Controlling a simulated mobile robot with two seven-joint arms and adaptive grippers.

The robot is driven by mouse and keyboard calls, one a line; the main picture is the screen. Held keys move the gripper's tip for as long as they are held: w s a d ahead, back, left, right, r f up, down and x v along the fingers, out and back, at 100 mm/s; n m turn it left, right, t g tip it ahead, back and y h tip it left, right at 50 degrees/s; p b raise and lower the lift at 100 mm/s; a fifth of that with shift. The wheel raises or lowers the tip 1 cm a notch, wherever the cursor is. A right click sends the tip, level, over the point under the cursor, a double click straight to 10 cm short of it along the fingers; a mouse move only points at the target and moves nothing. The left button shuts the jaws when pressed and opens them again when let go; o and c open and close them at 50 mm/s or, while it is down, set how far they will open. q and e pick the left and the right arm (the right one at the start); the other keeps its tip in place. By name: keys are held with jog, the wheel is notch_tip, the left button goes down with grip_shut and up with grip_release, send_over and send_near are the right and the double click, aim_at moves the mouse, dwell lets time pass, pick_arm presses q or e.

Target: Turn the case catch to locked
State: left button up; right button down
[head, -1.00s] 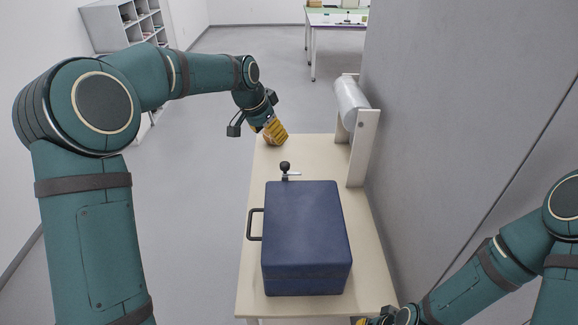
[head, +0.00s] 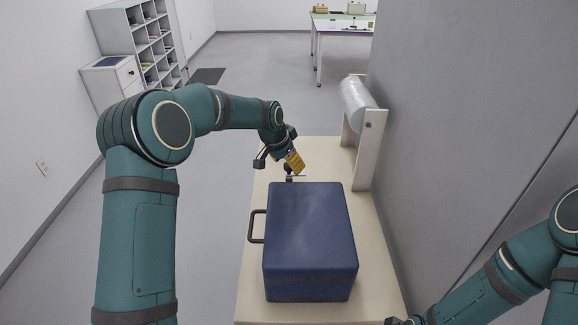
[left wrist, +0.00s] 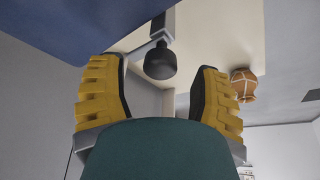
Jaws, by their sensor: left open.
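The blue case (head: 311,240) stands closed on a narrow beige table, its dark handle (head: 255,226) on the left side. The case catch (head: 289,171), a black knob with a light metal lever, is at the case's far edge, partly hidden by my left gripper (head: 296,163). In the left wrist view the catch knob (left wrist: 160,62) shows between the two spread yellow fingers, with a gap on each side. The left gripper is open and empty. My right arm enters at the lower right; its fingers are cut off by the frame.
A clear roll on a white stand (head: 371,148) is at the table's back right, beside the grey wall (head: 470,110). Shelves (head: 150,48) and another table (head: 342,22) are farther off. A brown pot (left wrist: 243,84) shows in the left wrist view.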

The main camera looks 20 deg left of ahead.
pick_arm(q)
jog(key=shift+w+d+f, duration=0.1)
jog(key=shift+w+f, duration=0.1)
jog(key=shift+f, duration=0.4)
grip_shut()
